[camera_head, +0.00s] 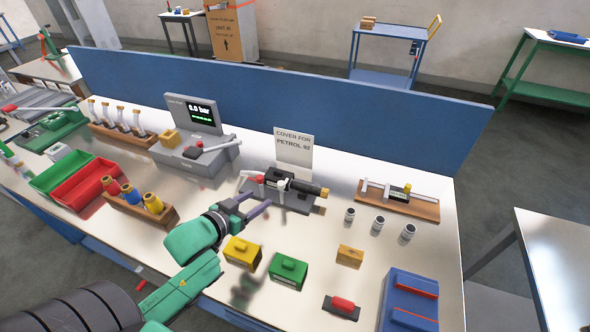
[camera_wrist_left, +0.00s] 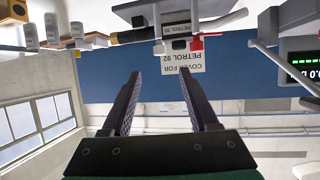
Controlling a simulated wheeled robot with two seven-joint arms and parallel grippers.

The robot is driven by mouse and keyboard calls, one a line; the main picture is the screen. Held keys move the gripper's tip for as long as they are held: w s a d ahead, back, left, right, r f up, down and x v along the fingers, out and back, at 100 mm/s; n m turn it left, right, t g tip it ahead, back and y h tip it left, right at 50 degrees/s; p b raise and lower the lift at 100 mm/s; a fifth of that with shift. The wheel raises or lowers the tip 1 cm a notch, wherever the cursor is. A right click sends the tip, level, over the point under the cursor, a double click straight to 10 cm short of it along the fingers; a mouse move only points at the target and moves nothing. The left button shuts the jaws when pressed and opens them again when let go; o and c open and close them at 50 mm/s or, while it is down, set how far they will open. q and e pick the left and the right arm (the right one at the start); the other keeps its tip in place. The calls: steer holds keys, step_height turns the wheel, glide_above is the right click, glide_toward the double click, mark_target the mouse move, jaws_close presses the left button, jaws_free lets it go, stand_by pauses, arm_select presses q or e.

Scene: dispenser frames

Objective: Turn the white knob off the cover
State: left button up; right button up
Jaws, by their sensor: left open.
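A white knob-like part (camera_head: 281,185) sits on the front of a dark cylindrical unit (camera_head: 303,187) on a grey base (camera_head: 296,202); it also shows in the wrist view (camera_wrist_left: 158,47). A red part (camera_head: 259,180) is to its left. A label on the unit (camera_wrist_left: 178,29) seems to read PETROL 95. The sign behind (camera_head: 294,149) reads COVER FOR PETROL 92. My left gripper (camera_head: 257,202) is open and empty, in front of the unit and apart from it. In the wrist view the fingers (camera_wrist_left: 158,75) point toward the unit with a gap between them.
A wooden holder (camera_head: 140,207) with coloured cylinders is at left. A grey display unit (camera_head: 200,145) stands behind. Several small cylinders (camera_head: 378,223) are at right. A blue panel (camera_head: 280,95) closes the back.

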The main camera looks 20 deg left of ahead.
mark_target(280, 185)
arm_select(q)
steer(key=p+x, duration=0.1)
steer(key=x, duration=0.9)
steer(key=shift+w+r, duration=0.1)
steer(key=shift+r, duration=0.05)
steer(key=x, duration=0.3)
steer(key=shift+p, duration=0.3)
steer(key=shift+c, duration=0.6)
jaws_close()
arm_select(e)
steer(key=shift+s+a+r, duration=0.15)
steer(key=shift+s+r, duration=0.25)
steer(key=shift+s, duration=0.25)
steer(key=shift+s+a+r, duration=0.15)
steer(key=shift+s+r, duration=0.2)
steer(key=shift+s, duration=0.25)
